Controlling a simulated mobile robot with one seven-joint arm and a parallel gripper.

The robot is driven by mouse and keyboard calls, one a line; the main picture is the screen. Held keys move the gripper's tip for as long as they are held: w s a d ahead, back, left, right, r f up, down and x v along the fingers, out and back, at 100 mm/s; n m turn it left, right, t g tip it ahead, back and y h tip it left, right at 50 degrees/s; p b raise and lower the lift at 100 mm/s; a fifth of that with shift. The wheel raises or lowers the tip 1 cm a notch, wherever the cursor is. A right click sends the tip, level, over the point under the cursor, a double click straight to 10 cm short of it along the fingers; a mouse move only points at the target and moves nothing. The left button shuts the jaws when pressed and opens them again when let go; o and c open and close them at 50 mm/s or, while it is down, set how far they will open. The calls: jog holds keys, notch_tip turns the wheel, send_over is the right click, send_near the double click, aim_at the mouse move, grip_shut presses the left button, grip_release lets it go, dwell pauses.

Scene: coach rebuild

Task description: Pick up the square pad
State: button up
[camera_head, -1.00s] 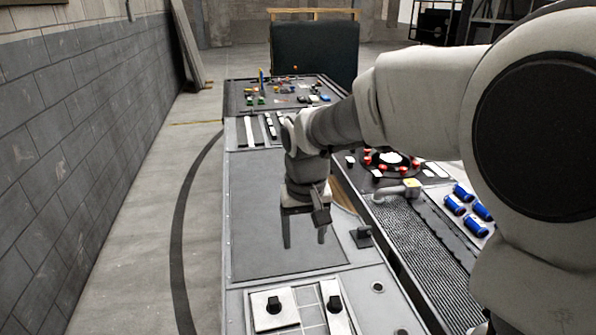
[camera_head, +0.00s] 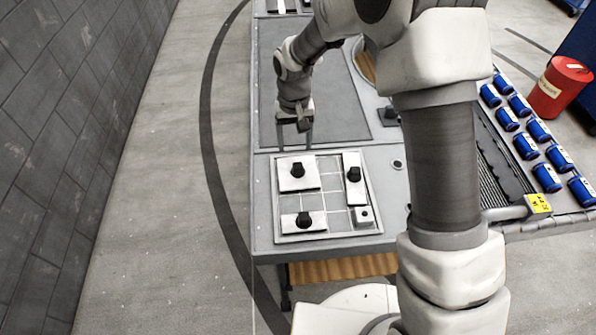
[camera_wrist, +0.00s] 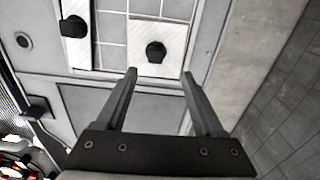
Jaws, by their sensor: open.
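A white square pad (camera_head: 285,181) with a black knob lies at the back left of the gridded tray (camera_head: 333,226). In the wrist view this pad (camera_wrist: 172,38) lies just beyond my fingertips, its knob roughly centred between them. A much smaller square piece (camera_head: 370,222) with a small knob lies at the tray's front right. My gripper (camera_head: 295,142) points down behind the tray, over the dark panel's front edge. It is open and empty, and its two spread fingers (camera_wrist: 160,76) show in the wrist view.
A tall narrow pad (camera_head: 353,198) stands right of the square pad, and a wide pad (camera_head: 318,219) lies in front. Blue cylinders (camera_head: 547,177) line the right side. A dark block (camera_head: 389,116) sits right of the dark panel (camera_head: 345,112).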

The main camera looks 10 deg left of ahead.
aim_at(298, 165)
notch_tip(298, 165, down, 3)
jog(key=shift+f, duration=0.2)
jog(key=f, duration=0.2)
jog(key=f+p, duration=0.1)
jog(key=f, duration=0.1)
jog(key=shift+w+d+f, duration=0.1)
jog(key=shift+w+d, duration=0.15)
jog(key=shift+d, duration=0.1)
jog(key=shift+f, duration=0.6)
grip_shut()
dwell(0.5)
